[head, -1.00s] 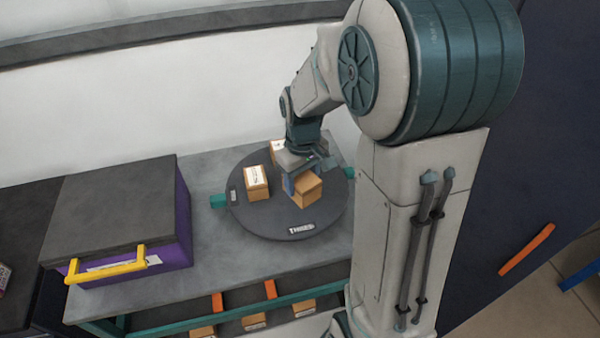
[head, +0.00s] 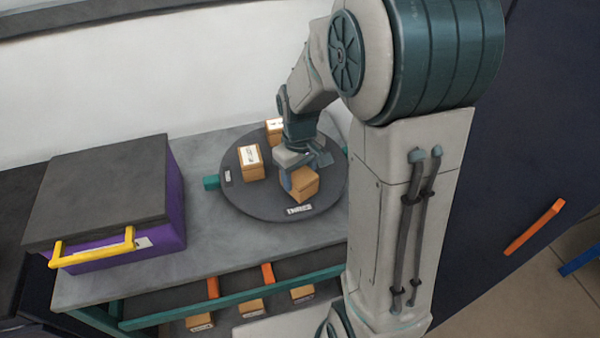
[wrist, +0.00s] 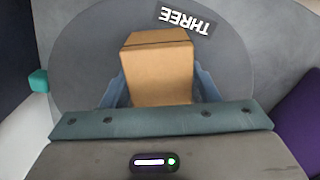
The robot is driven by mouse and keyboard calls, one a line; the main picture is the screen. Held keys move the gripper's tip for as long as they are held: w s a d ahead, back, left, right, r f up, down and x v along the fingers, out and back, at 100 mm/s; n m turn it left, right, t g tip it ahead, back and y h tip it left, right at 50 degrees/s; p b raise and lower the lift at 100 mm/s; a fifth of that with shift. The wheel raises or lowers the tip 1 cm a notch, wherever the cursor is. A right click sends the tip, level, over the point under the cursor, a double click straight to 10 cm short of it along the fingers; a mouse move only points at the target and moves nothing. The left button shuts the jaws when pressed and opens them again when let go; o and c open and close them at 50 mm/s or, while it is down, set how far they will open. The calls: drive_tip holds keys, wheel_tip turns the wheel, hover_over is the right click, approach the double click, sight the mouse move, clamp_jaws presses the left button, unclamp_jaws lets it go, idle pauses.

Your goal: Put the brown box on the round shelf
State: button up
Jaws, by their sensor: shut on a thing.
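My gripper (head: 288,178) is shut on a brown box (head: 302,183), at the front right of the round shelf (head: 265,207). In the wrist view the brown box (wrist: 160,75) sits between the two blue fingers, with the dark round shelf (wrist: 90,50) right under or behind it. I cannot tell whether the box touches the shelf surface. A label reading THREE (wrist: 188,15) is on the shelf near the box; it also shows in the head view at the front edge.
Two other brown boxes with white labels stand on the round shelf, one at left (head: 250,163) and one at the back (head: 274,131). A purple bin with a dark lid (head: 105,190) and yellow handle stands left. Several brown boxes lie on a lower level (head: 251,308).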

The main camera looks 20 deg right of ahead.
drive_tip(key=shift+f+b, duration=0.5)
drive_tip(key=shift+f, duration=0.1)
drive_tip(key=o, duration=1.2)
drive_tip(key=shift+o, duration=0.2)
drive_tip(key=shift+r, duration=0.1)
